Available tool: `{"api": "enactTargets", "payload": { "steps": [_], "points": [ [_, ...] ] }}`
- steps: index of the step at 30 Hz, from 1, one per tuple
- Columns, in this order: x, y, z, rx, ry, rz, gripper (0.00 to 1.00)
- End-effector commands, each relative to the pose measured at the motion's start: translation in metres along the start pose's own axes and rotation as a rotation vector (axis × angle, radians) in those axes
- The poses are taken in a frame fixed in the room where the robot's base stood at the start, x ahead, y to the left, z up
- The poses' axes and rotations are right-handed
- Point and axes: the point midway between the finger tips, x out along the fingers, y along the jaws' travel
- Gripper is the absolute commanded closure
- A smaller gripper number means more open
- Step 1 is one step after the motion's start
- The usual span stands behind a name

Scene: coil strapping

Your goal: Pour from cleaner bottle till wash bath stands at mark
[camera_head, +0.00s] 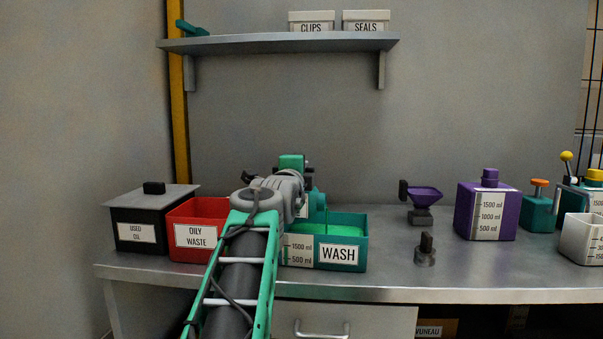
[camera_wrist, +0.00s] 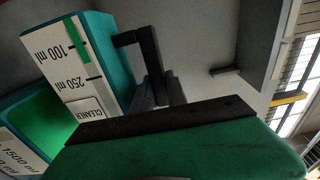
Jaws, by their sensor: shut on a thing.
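The teal cleaner bottle (camera_head: 318,205) is over the wash bath, mostly hidden by my arm in the head view. In the wrist view the cleaner bottle (camera_wrist: 112,55) shows a white scale with 100 ml and 250 ml and a green bar near 100 ml. My gripper (camera_wrist: 152,75) is shut on it; in the head view my gripper (camera_head: 308,188) is partly hidden. The bottle looks tilted; no stream is visible. The teal wash bath (camera_head: 357,258) holds bright green liquid (camera_head: 340,230). Its scale shows 1500 ml and 500 ml; the exact level is unclear.
A red oily waste bin (camera_head: 196,256) and a black used oil box (camera_head: 136,216) stand left of the bath. To the right are a purple funnel (camera_head: 425,194), a small dark fitting (camera_head: 426,252) and a purple container (camera_head: 468,212). A shelf (camera_head: 275,42) hangs above.

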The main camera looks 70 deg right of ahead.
Motion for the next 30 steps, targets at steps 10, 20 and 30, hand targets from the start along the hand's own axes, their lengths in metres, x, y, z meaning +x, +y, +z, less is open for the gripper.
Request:
{"api": "enactTargets", "payload": {
  "steps": [10, 20, 30],
  "points": [
    [-0.0003, -0.0019, -0.0016, 0.014, 0.001, -0.002, 1.00],
    [-0.0003, -0.0029, -0.0037, 0.035, 0.001, -0.001, 1.00],
    [-0.0002, -0.0030, -0.0038, 0.037, 0.001, -0.001, 1.00]
  ]
}}
